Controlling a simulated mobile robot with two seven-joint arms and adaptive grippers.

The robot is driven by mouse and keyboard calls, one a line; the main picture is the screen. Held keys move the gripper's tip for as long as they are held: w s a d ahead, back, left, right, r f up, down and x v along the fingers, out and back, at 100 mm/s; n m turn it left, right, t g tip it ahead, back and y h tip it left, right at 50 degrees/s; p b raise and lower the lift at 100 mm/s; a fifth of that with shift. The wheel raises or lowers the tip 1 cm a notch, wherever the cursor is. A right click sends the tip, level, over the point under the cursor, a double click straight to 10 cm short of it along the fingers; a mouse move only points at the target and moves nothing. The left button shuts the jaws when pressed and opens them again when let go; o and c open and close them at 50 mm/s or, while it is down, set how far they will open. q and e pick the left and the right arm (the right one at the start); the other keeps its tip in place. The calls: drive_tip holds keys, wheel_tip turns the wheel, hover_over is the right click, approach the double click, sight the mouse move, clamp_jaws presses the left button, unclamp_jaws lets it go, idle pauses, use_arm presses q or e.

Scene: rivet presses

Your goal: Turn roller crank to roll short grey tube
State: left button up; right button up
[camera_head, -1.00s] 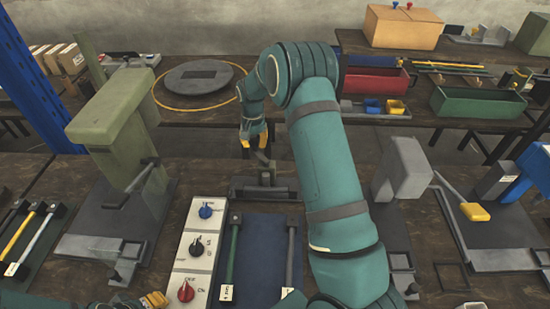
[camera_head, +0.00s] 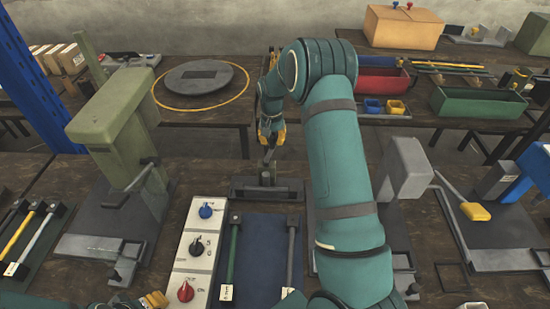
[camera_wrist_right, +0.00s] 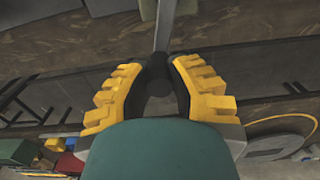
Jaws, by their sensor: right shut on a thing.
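My right gripper (camera_head: 270,141) is shut on the dark knob (camera_wrist_right: 158,67) at the end of a grey crank arm (camera_wrist_right: 165,25) in the right wrist view. In the head view the crank arm stands roughly upright above a small dark grey base (camera_head: 245,190), just behind a blue mat. A green bar (camera_head: 234,250) and a grey bar (camera_head: 290,252) with dark ends lie at the mat's sides. I cannot identify the short grey tube with certainty. My left gripper (camera_head: 152,300) shows only in part at the bottom edge, and its opening is unclear.
A white control panel (camera_head: 194,248) with blue, black and red knobs stands left of the mat. A green press (camera_head: 115,115) is farther left, and a grey press (camera_head: 407,168) is right of my arm. A round grey plate (camera_head: 198,77) lies on the back table.

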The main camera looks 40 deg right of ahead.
use_arm(q)
drive_tip(key=shift+s+a+f, duration=0.15)
drive_tip(key=shift+s+f, duration=0.05)
drive_tip(key=shift+f, duration=0.2)
use_arm(e)
drive_tip(key=shift+o, duration=0.2)
drive_tip(key=shift+s+d+f, duration=0.1)
drive_tip(key=shift+s+d, duration=0.2)
drive_tip(key=shift+s, duration=0.45)
drive_tip(key=shift+s+d, duration=0.25)
drive_tip(key=shift+s, duration=0.5)
drive_tip(key=shift+s+a, duration=0.1)
drive_tip(key=shift+s, duration=0.7)
drive_tip(key=shift+c, duration=0.2)
use_arm(q)
drive_tip(key=shift+w, duration=0.1)
use_arm(e)
drive_tip(key=shift+s+a, duration=0.4)
drive_tip(key=shift+s, duration=0.25)
drive_tip(key=shift+s+a, duration=0.35)
drive_tip(key=shift+s, duration=0.3)
drive_tip(key=shift+s+a, duration=0.4)
drive_tip(key=shift+s, duration=0.25)
drive_tip(key=o, duration=1.6)
drive_tip(key=shift+o, duration=0.2)
